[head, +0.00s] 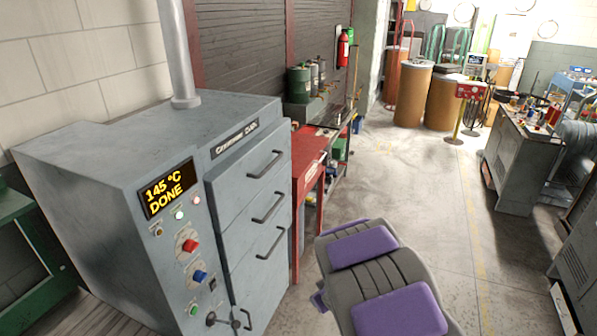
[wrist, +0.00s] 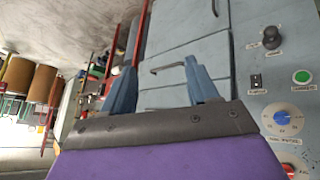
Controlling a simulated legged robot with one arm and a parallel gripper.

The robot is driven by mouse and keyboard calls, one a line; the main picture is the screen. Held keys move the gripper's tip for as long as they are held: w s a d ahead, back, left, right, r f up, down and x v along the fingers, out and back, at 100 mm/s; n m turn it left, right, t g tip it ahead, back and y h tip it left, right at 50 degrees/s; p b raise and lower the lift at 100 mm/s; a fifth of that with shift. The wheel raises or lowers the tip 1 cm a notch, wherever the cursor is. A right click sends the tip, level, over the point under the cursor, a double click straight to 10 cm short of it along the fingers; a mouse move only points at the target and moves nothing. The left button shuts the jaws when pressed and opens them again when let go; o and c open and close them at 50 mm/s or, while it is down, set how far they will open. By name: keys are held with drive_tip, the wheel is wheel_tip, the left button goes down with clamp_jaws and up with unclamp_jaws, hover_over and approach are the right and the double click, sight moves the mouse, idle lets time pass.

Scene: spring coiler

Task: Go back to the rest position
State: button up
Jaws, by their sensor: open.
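My gripper (wrist: 160,88) shows in the wrist view with its two blue fingers spread apart and nothing between them. It points toward the front of the grey oven cabinet; a drawer handle (wrist: 181,67) shows between and behind the fingers. I cannot tell how far the fingers are from it. In the head view my arm (head: 375,270), grey with purple pads, is at the lower middle, right of the oven (head: 150,130); the gripper itself is not visible there. The oven's display (head: 168,188) reads 145 °C DONE. Its visible drawers look shut.
Cardboard drums (head: 410,92) stand at the back. A grey workbench (head: 515,165) is at the right. The floor (head: 425,195) between is clear. A green rack (head: 30,255) is at the left.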

drive_tip(key=s+d+r+m+g+h+b, duration=0.1)
drive_tip(key=s+d+r+m+g+h, duration=0.3)
drive_tip(key=s+d+r, duration=0.8)
drive_tip(key=s+a+r+m+g, duration=0.1)
drive_tip(key=s+r, duration=0.1)
drive_tip(key=s, duration=0.7)
drive_tip(key=s+a+r+m+g+y+b, duration=0.1)
drive_tip(key=s+a+r+g, duration=0.1)
drive_tip(key=s, duration=0.7)
drive_tip(key=s+a+r+m+g+y, duration=0.1)
drive_tip(key=s+a+r+g, duration=0.1)
drive_tip(key=s, duration=0.8)
drive_tip(key=shift+r+b, duration=0.25)
drive_tip(key=shift+b, duration=0.15)
drive_tip(key=shift+a, duration=0.1)
drive_tip(key=shift+c, duration=0.3)
